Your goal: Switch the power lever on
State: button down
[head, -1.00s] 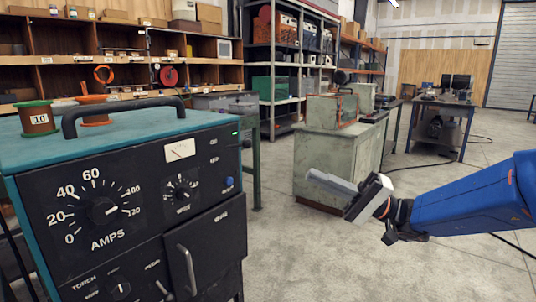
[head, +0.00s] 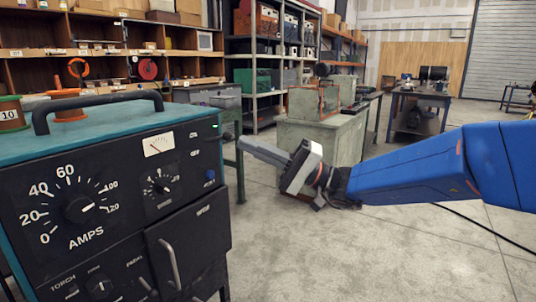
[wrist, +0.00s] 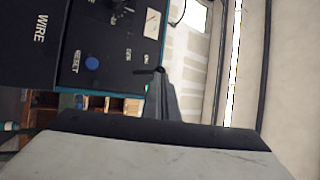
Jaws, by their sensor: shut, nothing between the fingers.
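The teal and black welding machine (head: 110,190) stands at the left, with ON and OFF labels (head: 195,144) at the upper right of its front panel. The same panel fills the upper left of the wrist view (wrist: 60,60). A thin dark bar (wrist: 147,71) shows beside the labels, close to my fingertips; it may be the power lever, but I cannot tell its position. My gripper (head: 242,143) is shut and empty, its tips just right of the panel edge. In the wrist view my gripper (wrist: 161,76) points at that edge; contact is unclear.
A blue button (head: 210,174) sits below the labels. A black handle (head: 98,108) and wire spools (head: 12,113) are on top of the machine. A pale green cabinet (head: 322,138) stands behind my gripper. Open floor (head: 400,245) lies at the right.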

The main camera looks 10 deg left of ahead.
jog(key=shift+a+r, duration=0.25)
jog(key=shift+a, duration=0.35)
jog(key=shift+s+r, duration=0.1)
jog(key=shift+a+r, duration=0.25)
jog(key=shift+r, duration=0.9)
